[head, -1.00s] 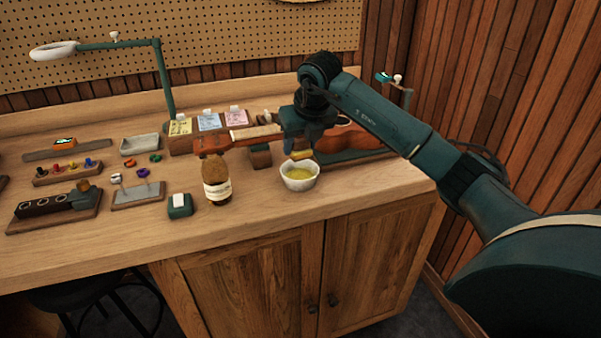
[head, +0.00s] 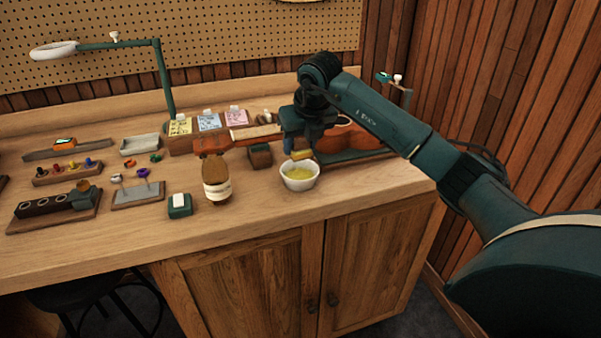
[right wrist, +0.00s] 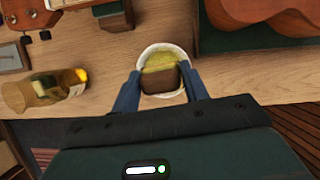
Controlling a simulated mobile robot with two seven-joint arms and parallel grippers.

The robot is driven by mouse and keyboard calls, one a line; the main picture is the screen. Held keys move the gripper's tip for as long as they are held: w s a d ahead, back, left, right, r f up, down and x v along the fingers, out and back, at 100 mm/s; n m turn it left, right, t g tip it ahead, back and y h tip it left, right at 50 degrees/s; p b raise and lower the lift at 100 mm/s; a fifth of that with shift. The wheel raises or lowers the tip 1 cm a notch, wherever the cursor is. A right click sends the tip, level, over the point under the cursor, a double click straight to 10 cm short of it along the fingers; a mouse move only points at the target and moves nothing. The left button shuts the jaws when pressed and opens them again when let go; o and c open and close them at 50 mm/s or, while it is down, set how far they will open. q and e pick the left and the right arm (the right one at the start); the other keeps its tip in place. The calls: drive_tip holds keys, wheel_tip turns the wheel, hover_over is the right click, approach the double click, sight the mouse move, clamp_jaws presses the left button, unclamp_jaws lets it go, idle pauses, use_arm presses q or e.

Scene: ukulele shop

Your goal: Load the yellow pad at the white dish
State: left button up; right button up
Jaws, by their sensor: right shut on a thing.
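The white dish (head: 300,183) stands near the front edge of the bench and holds a yellow liquid or paste. My right gripper (head: 301,152) is just above it, pointing down. It is shut on the yellow pad (head: 301,155), a small block with a yellow layer and a dark part. In the right wrist view, the pad (right wrist: 160,81) sits between the two blue fingers, over the white dish (right wrist: 142,58). I cannot tell whether the pad touches the dish's contents. My left gripper is not in view.
A brown bottle with a pale label (head: 217,188) stands left of the dish. A ukulele (head: 345,140) lies behind my gripper, its neck over a dark support block (head: 260,156). A small green box with a white top (head: 179,205) stands further left. Bare bench lies right of the dish.

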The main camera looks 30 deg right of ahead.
sight(300, 140)
wheel_tip(300, 140, up, 4)
drive_tip(key=p, duration=0.3)
idle(0.4)
drive_tip(key=shift+a, duration=0.1)
idle(0.5)
